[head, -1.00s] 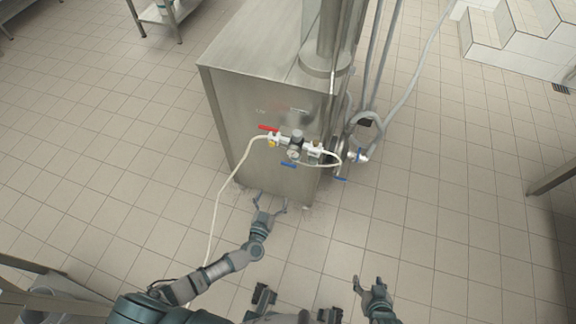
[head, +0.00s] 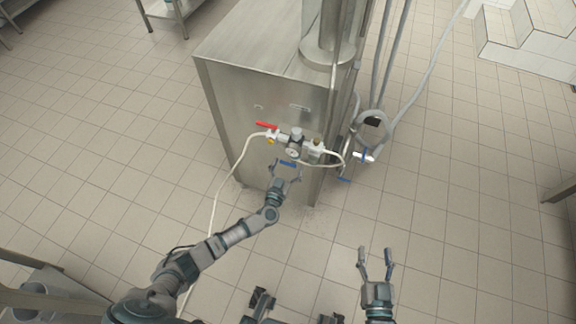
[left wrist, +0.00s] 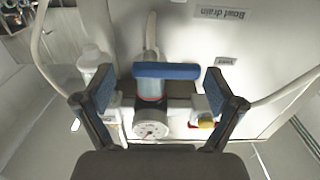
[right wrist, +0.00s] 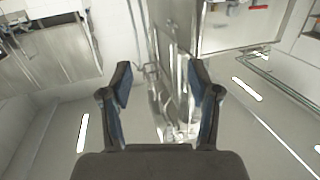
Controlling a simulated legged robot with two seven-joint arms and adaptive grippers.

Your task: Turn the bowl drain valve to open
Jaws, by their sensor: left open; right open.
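A blue lever handle (head: 288,163) sits low on the front of the steel machine, below a round gauge (head: 292,154). My left gripper (head: 287,168) is open just in front of it. In the left wrist view the blue handle (left wrist: 166,71) lies crosswise between the open fingers, with a gap at each end; its depth from the fingertips is hard to judge. A "Bowl drain" label (left wrist: 225,13) appears upside down on the panel there. Which valve it belongs to is not certain. My right gripper (head: 375,264) is open and empty above the floor.
A red lever (head: 266,126) is at the manifold's upper left. A cream hose (head: 232,165) runs down beside my left arm. More blue handles (head: 343,179) and grey pipes (head: 398,110) are at the machine's right side.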

